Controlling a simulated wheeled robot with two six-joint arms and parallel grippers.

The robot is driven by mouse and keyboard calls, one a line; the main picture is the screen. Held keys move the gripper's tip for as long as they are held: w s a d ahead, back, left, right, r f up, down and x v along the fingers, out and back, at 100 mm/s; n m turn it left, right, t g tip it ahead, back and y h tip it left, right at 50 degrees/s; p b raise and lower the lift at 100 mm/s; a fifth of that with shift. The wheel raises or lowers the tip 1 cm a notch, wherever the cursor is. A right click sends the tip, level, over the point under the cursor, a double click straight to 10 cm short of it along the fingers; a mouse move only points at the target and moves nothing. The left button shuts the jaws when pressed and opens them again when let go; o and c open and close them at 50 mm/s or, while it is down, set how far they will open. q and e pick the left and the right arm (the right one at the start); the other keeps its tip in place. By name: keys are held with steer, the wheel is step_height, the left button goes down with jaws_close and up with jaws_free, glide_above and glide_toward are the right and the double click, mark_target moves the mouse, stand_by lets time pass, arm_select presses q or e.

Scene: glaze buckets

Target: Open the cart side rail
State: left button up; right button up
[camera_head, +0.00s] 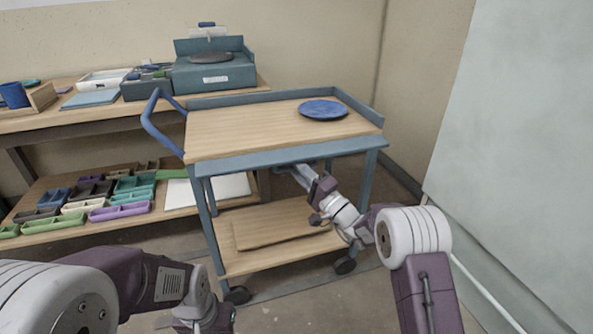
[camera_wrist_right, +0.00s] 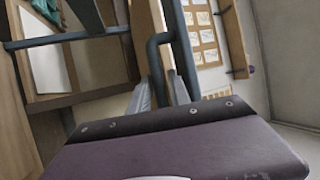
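The cart (camera_head: 225,210) has a blue-grey frame, a wooden top and a wooden lower shelf. Raised blue-grey side rails stand along its back and right edges. On the near side a blue-grey band (camera_head: 250,161) runs at the edge of the top, with no raised rail above it. My right gripper (camera_head: 292,170) is under this near edge, its fingertips partly hidden by it. In the right wrist view its two grey fingers (camera_wrist_right: 160,92) are apart, with a bent blue-grey bar (camera_wrist_right: 157,60) running between them. Contact cannot be told.
A blue plate (camera_head: 323,110) lies on the cart top. A blue push handle (camera_head: 150,125) sticks out at the cart's left. A workbench with trays and a shelf of coloured trays (camera_head: 120,210) stands behind left. A pale wall is close on the right.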

steer(key=shift+c, duration=0.2)
jaws_close()
steer(key=r+m+g+h+p, duration=0.1)
steer(key=p, duration=0.2)
steer(key=r+g+h+p, duration=0.1)
steer(key=p, duration=0.2)
steer(key=shift+s+d+r+m+h, duration=0.1)
steer(key=shift+s+d+m+h, duration=0.05)
steer(key=shift+s+m+h, duration=0.25)
steer(key=shift+f, duration=0.3)
steer(key=shift+o, duration=0.2)
jaws_free()
steer(key=p+v, duration=0.1)
steer(key=v, duration=0.8)
steer(key=shift+r+p, duration=0.15)
steer(key=shift+p, duration=0.25)
